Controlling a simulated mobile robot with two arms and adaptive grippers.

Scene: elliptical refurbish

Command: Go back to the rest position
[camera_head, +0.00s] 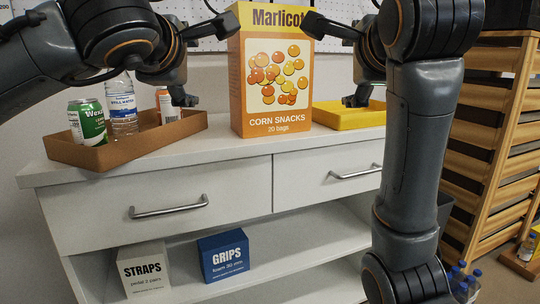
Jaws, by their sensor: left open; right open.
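My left gripper (209,61) is open and empty, left of the tall orange Marlicot corn snacks box (250,105). One of its fingers reaches to the upper left of the box in the picture; I cannot tell whether it touches. My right gripper (332,61) is open and empty on the right of the box, with one finger overlapping the box's upper right edge in the picture. The box stands upright on the white counter (220,153), between the two grippers.
A brown tray (150,145) at the left holds a green can (93,128), a water bottle (122,105) and an orange can (168,106). A yellow tray (345,117) sits behind right. STRAPS (145,270) and GRIPS (223,256) boxes stand on the lower shelf. A wooden rack (490,130) is right.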

